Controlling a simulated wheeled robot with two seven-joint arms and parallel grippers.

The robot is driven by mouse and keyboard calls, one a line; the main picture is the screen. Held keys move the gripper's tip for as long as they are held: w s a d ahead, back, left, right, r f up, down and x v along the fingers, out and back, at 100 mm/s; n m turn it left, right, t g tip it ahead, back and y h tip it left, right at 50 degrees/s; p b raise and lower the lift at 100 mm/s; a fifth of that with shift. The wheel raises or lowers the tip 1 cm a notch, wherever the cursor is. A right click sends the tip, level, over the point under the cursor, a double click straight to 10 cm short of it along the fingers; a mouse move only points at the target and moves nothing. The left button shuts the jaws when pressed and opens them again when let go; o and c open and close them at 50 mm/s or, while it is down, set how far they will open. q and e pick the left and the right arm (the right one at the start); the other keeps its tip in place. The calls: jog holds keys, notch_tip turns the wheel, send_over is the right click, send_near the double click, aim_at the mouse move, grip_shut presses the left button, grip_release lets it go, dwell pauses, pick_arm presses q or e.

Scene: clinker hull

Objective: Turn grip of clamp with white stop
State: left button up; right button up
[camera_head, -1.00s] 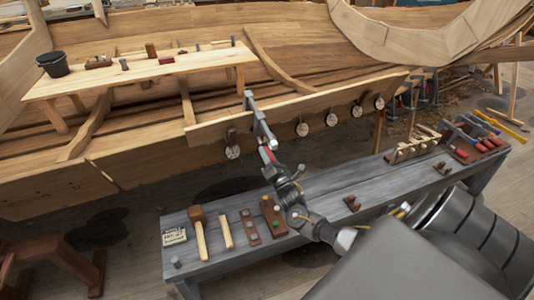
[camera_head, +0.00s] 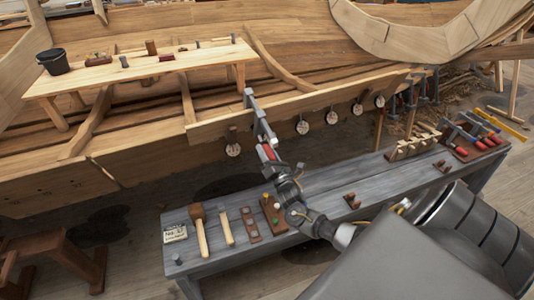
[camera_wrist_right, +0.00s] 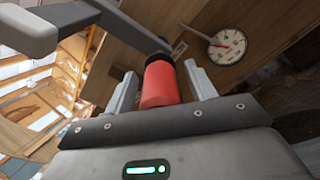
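A grey metal bar clamp (camera_head: 260,117) is fixed over the upper edge of the hull plank. Its red grip (camera_wrist_right: 158,85) points down toward me and stands between the two fingers of my right gripper (camera_wrist_right: 164,82). The fingers are apart, one on each side of the grip, with a narrow gap at least on the right side. In the head view my right gripper (camera_head: 269,157) is at the lower end of the clamp. The grey clamp bar (camera_wrist_right: 75,17) crosses the upper left of the wrist view. My left gripper is out of view.
Round white dials (camera_head: 303,128) hang along the plank; one dial with a red needle (camera_wrist_right: 227,45) is close to my right gripper.

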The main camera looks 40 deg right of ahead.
jog(key=b+v, duration=0.1)
jog(key=v, duration=1)
jog(key=shift+b, duration=0.35)
jog(key=shift+f, duration=0.15)
